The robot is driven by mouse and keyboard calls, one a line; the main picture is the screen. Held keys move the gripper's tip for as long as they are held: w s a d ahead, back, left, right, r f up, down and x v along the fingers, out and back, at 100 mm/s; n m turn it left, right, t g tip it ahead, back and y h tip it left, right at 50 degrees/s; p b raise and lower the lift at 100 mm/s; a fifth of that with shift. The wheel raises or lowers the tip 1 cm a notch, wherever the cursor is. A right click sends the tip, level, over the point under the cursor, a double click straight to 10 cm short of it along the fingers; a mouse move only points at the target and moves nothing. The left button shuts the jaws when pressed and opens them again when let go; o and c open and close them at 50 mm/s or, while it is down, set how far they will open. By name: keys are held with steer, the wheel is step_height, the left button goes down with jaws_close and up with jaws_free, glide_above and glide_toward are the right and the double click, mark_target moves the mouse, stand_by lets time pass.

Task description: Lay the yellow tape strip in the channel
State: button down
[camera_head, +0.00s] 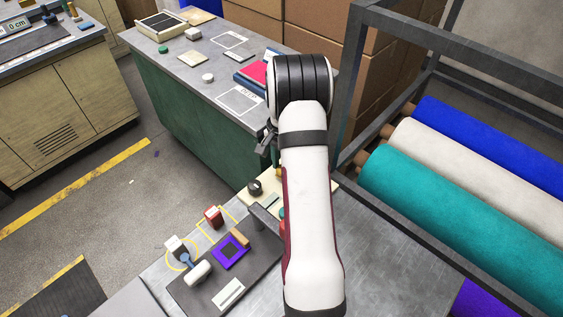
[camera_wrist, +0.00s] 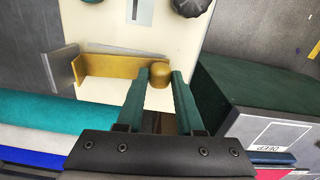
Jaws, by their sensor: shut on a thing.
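The yellow tape strip (camera_wrist: 110,65) shows in the wrist view as a golden-yellow band across the cream board, its right part running behind my fingers. A rounded golden-brown knob (camera_wrist: 159,74) sits between my fingertips at that end, and I cannot tell how it joins the strip. My gripper (camera_wrist: 160,84) has green fingers and is shut on the strip's right end. A dark grey slot (camera_wrist: 135,10), possibly the channel, lies in the cream board (camera_wrist: 105,25) at the top. In the head view my arm hides most of the gripper and strip.
A dark round knob (camera_head: 255,186) stands on the cream board. A grey metal bracket (camera_wrist: 60,72) is at the strip's left end. A green bench (camera_head: 190,110) is behind. Felt rolls (camera_head: 450,205) are at right.

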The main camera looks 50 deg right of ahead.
steer(key=shift+f, duration=0.5)
steer(key=c, duration=0.8)
jaws_free()
steer(key=shift+w, duration=0.2)
steer(key=shift+r, duration=0.3)
steer(key=shift+s+r, duration=0.25)
steer(key=shift+r, duration=0.8)
steer(key=shift+s+r, duration=0.2)
steer(key=shift+r, duration=0.9)
steer(key=shift+s+r, duration=0.25)
steer(key=shift+r, duration=0.8)
steer(key=o, duration=0.6)
